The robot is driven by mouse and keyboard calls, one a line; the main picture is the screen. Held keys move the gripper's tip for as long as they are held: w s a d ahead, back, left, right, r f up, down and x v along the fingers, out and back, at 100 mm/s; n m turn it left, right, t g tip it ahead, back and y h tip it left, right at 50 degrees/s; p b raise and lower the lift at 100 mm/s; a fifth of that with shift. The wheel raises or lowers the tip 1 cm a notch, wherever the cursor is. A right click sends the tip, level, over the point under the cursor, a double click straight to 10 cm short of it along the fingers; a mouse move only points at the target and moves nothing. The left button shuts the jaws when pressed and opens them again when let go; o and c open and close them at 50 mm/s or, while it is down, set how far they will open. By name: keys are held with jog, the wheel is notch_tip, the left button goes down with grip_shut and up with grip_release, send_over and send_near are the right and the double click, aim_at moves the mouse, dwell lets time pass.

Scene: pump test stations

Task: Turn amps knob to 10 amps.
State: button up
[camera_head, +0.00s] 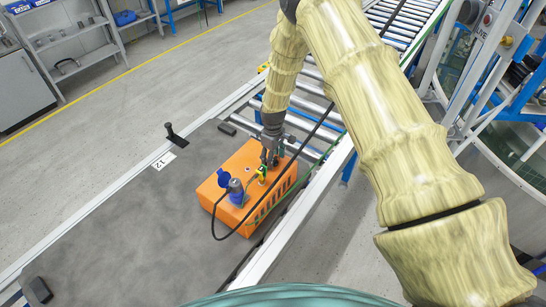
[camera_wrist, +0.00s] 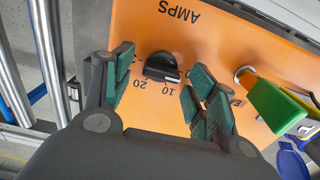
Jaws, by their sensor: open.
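An orange box (camera_head: 252,163) stands on the grey table in the head view. In the wrist view its panel (camera_wrist: 210,35) fills most of the picture, with "AMPS" printed upside down. The black amps knob (camera_wrist: 161,66) sits on this panel, with the marks "20" and "10" just below it. A pale line shows along the knob's lower edge; its exact setting is hard to tell. My gripper (camera_wrist: 162,68) is open, with one green-padded finger on each side of the knob and gaps between. In the head view my gripper (camera_head: 269,154) is over the box and hides the knob.
A blue plug (camera_head: 231,188) with a black cable stands on the box. A roller conveyor (camera_head: 315,112) runs behind it. The table's left part (camera_head: 130,240) is mostly clear.

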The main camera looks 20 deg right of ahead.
jog(key=c, duration=1)
jog(key=shift+m+b, duration=0.3)
jog(key=m+b, duration=0.2)
jog(key=shift+d+f+m, duration=0.1)
jog(key=shift+f+m, duration=0.05)
jog(key=shift+m, duration=0.25)
jog(key=m+b, duration=0.1)
jog(key=m, duration=0.1)
jog(key=shift+w+m, duration=0.1)
jog(key=shift+m, duration=0.2)
jog(key=m+b, duration=0.2)
jog(key=m, duration=0.3)
jog(key=shift+d+m, duration=0.15)
jog(key=shift+m, duration=0.15)
jog(key=shift+r, duration=0.2)
jog(key=o, duration=1)
